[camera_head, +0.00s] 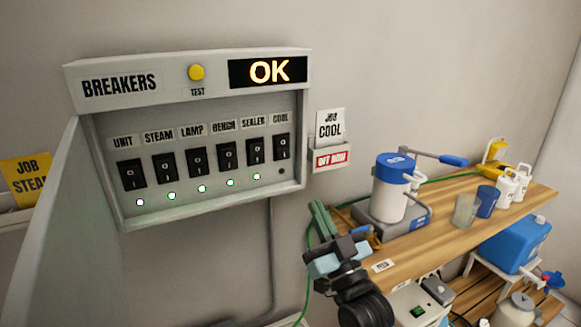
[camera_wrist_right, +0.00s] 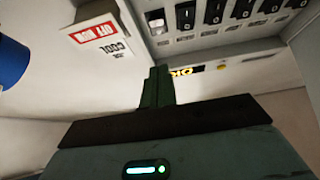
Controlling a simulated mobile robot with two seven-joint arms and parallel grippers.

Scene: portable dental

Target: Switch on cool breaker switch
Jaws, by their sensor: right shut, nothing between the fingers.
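The breaker panel (camera_head: 190,85) hangs on the wall with a row of black rocker switches. The cool breaker switch (camera_head: 281,147) is at the right end of the row. The small lamp below it is dark, while the lamps under the other switches are lit. My right gripper (camera_head: 318,208) is below and to the right of the panel, apart from it. Its green fingers also show in the right wrist view (camera_wrist_right: 157,88), shut and empty. That view shows the panel upside down beyond the fingers. My left gripper is not in view.
A "JOB COOL" card (camera_head: 330,124) sits in a holder reading "OFF NOW" (camera_head: 332,158), right of the panel. The panel's open door (camera_head: 75,230) stands out at left. A wooden bench (camera_head: 440,235) with a blue-lidded device (camera_head: 390,190) and cups is at right.

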